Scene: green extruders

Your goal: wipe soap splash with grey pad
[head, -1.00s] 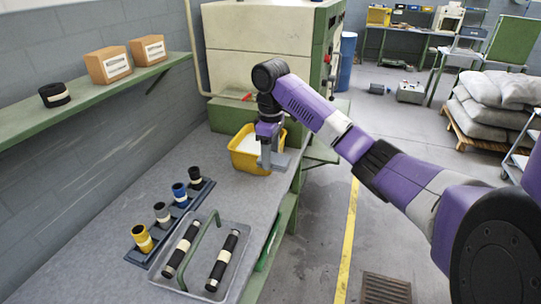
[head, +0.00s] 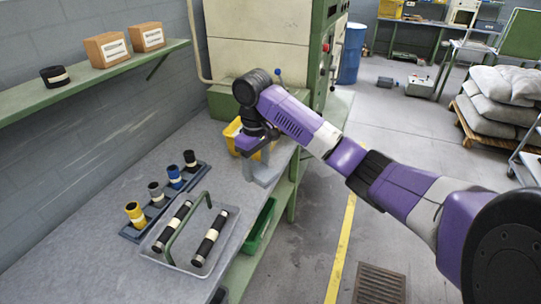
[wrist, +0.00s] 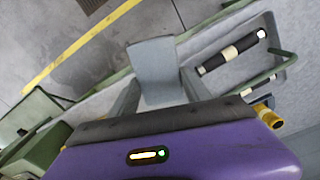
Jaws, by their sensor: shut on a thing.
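My gripper (head: 262,166) is shut on the grey pad and holds it near the bench's right edge, in front of the yellow tub (head: 232,132). In the wrist view the grey pad (wrist: 154,62) sits between the two fingers of my gripper (wrist: 157,92), its flat face showing. My arm hides much of the tub in the head view. I cannot make out a soap splash on the grey bench top (head: 140,185). Whether the pad touches the bench is not clear.
A grey tray (head: 228,225) with a green handle holds two black rollers. Beside it, a dark rack (head: 200,172) holds several coloured cylinders. A green bin (head: 262,228) is below the bench edge. A green shelf (head: 100,75) with boxes runs along the wall. The bench's left middle is clear.

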